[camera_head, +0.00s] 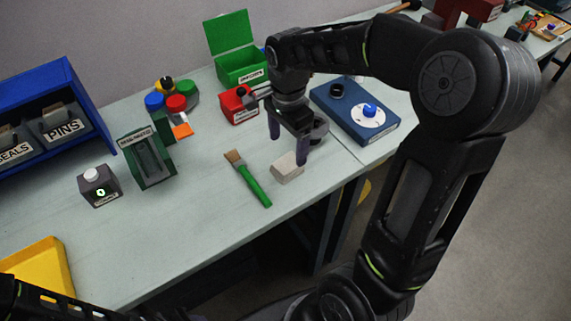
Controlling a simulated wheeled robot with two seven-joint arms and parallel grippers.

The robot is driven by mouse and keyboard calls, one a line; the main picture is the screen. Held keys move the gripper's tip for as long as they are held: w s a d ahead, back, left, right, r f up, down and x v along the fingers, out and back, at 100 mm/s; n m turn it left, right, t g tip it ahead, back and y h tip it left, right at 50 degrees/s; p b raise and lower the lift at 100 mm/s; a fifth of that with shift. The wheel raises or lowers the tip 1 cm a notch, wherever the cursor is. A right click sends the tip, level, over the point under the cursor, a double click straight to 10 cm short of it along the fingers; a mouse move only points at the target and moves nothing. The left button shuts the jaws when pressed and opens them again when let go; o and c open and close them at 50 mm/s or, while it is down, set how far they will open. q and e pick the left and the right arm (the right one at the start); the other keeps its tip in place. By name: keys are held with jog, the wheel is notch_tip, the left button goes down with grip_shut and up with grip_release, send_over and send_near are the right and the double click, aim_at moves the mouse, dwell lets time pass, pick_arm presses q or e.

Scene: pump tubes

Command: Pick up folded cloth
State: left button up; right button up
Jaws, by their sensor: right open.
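The folded cloth (286,170) looks like a small pale grey-beige block lying on the light workbench (215,215), near its front edge. My right gripper (288,143) comes down over it from above. Its two dark fingers are apart with nothing between them, and the fingertips are just behind and above the cloth. I cannot tell how high above the bench they are. Part of my left arm shows at the bottom left; its gripper is out of view.
A green-handled brush (253,184) lies just left of the cloth. Behind are a red bin (238,107), an open green box (240,68) and a blue device (355,112). A dark green holder (150,165), a grey button box (99,187) and a yellow tray (40,268) stand left.

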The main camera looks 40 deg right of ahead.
aim_at(287, 163)
jog(key=shift+f, duration=1.25)
jog(key=shift+f, duration=0.1)
notch_tip(287, 163, down, 5)
jog(key=shift+p, duration=0.7)
jog(key=shift+c, duration=0.4)
jog(key=c, duration=1.4)
